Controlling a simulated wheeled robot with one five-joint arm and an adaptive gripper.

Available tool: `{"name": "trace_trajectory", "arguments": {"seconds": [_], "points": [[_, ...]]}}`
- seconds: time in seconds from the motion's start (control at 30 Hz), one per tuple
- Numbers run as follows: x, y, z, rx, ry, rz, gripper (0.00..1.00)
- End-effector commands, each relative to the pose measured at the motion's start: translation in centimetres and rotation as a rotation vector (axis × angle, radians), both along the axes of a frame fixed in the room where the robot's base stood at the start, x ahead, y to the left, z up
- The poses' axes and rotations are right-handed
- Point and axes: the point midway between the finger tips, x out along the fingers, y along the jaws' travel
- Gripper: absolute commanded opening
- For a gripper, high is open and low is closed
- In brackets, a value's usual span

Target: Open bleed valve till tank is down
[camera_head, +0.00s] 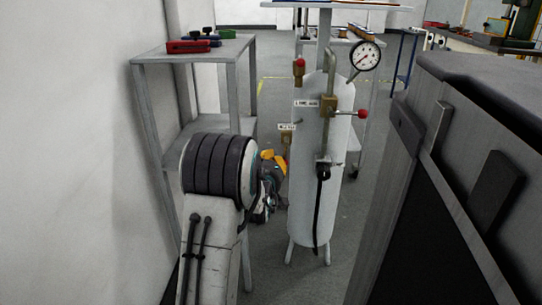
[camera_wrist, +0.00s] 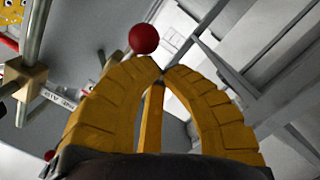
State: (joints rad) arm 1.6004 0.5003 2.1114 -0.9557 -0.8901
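The pale upright tank (camera_head: 312,180) stands on thin legs in the head view. A dial gauge (camera_head: 364,56) is at its top right; the needle reading is too small to tell. A small brass valve (camera_head: 287,140) sits low on its left side under a small label. My yellow gripper (camera_head: 270,156) is just left of this valve and partly hidden by my arm. In the wrist view the fingertips of my gripper (camera_wrist: 163,72) come together with nothing visible between them. A red ball knob (camera_wrist: 143,39) shows just beyond the tips; I cannot tell whether they touch.
A red-knobbed brass fitting (camera_head: 299,70) and a red-ended lever (camera_head: 361,114) are higher on the tank. A grey shelf (camera_head: 150,60) stands left. A dark cabinet (camera_head: 460,130) fills the right. Grey floor is open behind the tank.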

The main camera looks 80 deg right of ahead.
Motion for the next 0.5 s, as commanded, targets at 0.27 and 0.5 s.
{"name": "trace_trajectory", "arguments": {"seconds": [0.27, 0.5], "points": [[-0.05, 0.07, -0.15, 0.001, 0.000, -0.001, 0.00], [-0.45, -0.01, -0.67, 0.004, 0.001, -0.007, 0.00]]}}
